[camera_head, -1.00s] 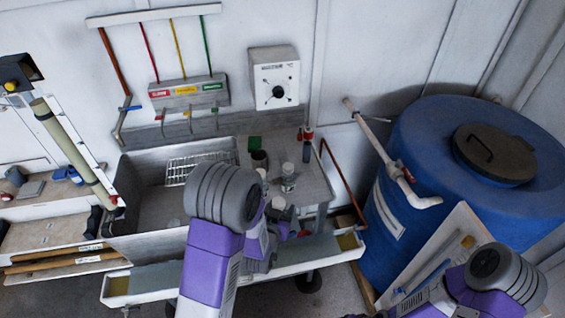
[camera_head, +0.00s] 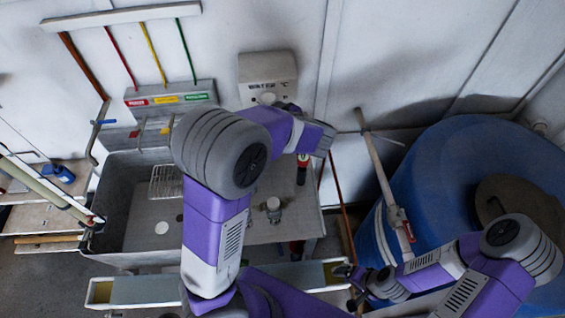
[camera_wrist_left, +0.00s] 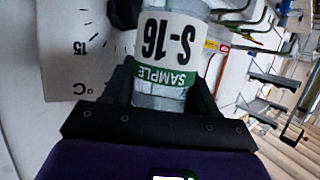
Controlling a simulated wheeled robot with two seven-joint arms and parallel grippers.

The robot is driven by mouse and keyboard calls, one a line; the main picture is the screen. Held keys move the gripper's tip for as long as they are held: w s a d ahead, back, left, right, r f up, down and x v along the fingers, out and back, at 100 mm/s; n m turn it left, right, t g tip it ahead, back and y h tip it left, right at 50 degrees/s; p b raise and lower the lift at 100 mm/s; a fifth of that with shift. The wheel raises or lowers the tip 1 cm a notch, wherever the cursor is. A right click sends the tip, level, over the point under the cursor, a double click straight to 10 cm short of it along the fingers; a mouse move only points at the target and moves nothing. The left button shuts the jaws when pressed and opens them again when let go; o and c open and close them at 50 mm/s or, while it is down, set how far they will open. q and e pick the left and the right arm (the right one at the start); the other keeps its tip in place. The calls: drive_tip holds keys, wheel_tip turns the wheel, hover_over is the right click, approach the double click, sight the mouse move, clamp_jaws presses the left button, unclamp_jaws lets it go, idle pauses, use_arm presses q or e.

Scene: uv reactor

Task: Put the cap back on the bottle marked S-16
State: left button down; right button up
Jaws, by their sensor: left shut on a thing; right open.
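The bottle marked S-16 (camera_wrist_left: 165,75) shows in the left wrist view, with a white label and a green SAMPLE band. My left gripper (camera_wrist_left: 166,50) is shut on it, one finger on each side. The label reads upside down there, and the far end of the bottle runs out of the frame, so I cannot tell whether it bears a cap. In the head view my left arm hides the bottle. My right gripper (camera_head: 354,287) is open and low, left of the blue tank. No loose cap can be made out for sure.
A dial box (camera_head: 267,75) hangs on the wall; its dial face (camera_wrist_left: 75,45) is close beside the bottle. A small pale-topped item (camera_head: 273,207) stands on the counter (camera_head: 290,222). The sink (camera_head: 122,215) is at left, the blue tank (camera_head: 440,165) at right.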

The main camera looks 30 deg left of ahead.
use_arm(q)
drive_tip(key=shift+s+r, duration=0.25)
drive_tip(key=shift+s, duration=0.35)
wheel_tip(320, 180, down, 24)
drive_tip(key=b, duration=0.4)
drive_tip(key=shift+b, duration=0.35)
use_arm(e)
drive_tip(key=shift+s+f, duration=0.2)
drive_tip(key=shift+f, duration=0.9)
drive_tip(key=shift+s+f, duration=0.15)
drive_tip(key=shift+f, duration=0.95)
use_arm(q)
drive_tip(key=shift+w, duration=0.1)
drive_tip(key=shift+f+b, duration=0.3)
drive_tip(key=shift+f, duration=1.75)
use_arm(e)
drive_tip(key=shift+f, duration=0.3)
use_arm(q)
drive_tip(key=shift+f, duration=0.15)
drive_tip(key=shift+c, duration=1.6)
unclamp_jaws()
use_arm(e)
drive_tip(key=shift+f, duration=0.1)
